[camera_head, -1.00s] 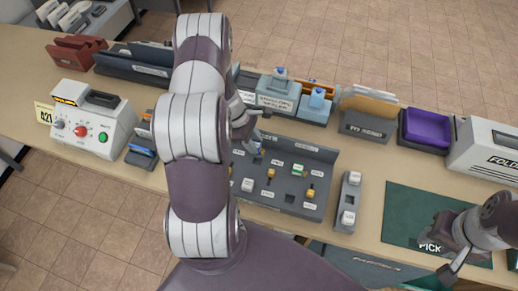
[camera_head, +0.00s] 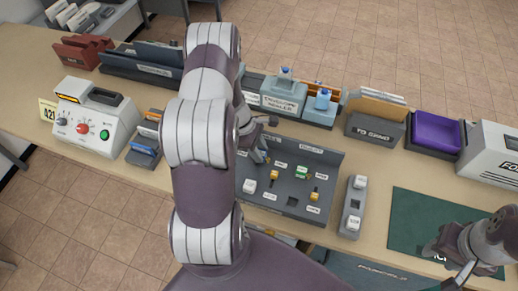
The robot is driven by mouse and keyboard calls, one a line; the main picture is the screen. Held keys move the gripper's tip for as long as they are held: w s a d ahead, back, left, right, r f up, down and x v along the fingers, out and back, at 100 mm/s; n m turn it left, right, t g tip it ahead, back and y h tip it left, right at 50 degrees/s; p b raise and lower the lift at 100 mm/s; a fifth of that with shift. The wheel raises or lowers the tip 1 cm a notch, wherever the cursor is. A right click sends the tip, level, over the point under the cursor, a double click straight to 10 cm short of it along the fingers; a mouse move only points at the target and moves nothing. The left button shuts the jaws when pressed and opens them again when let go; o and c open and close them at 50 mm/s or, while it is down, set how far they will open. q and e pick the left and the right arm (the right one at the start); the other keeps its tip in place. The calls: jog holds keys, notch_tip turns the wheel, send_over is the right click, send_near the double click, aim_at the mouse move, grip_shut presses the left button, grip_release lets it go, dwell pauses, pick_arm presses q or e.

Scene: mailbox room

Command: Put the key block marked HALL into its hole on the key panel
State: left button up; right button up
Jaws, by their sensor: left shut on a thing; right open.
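The grey key panel (camera_head: 325,172) lies on the table in the middle of the view. It carries a white block (camera_head: 249,186), a green block (camera_head: 302,172) and yellow pieces (camera_head: 315,195), with small labels too blurred to read. A dark square hole (camera_head: 293,201) shows near its front edge. My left gripper (camera_head: 260,154) is at the panel's back left, shut on a small block mostly hidden by the fingers and arm. I cannot read HALL on it. My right gripper (camera_head: 442,264) is open and empty over the green mat (camera_head: 420,215).
A grey holder (camera_head: 354,204) with two white blocks stands right of the panel. A dial box (camera_head: 95,120) stands left. My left arm covers the panel's left side.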

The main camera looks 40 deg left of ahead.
pick_arm(q)
jog(key=shift+a+f, duration=0.15)
jog(key=shift+d+f+b, duration=0.2)
jog(key=shift+f+b, duration=0.45)
jog(key=shift+f, duration=0.05)
jog(key=shift+f, duration=0.35)
jog(key=o, duration=1.1)
jog(key=shift+a, duration=0.1)
jog(key=shift+r, duration=0.15)
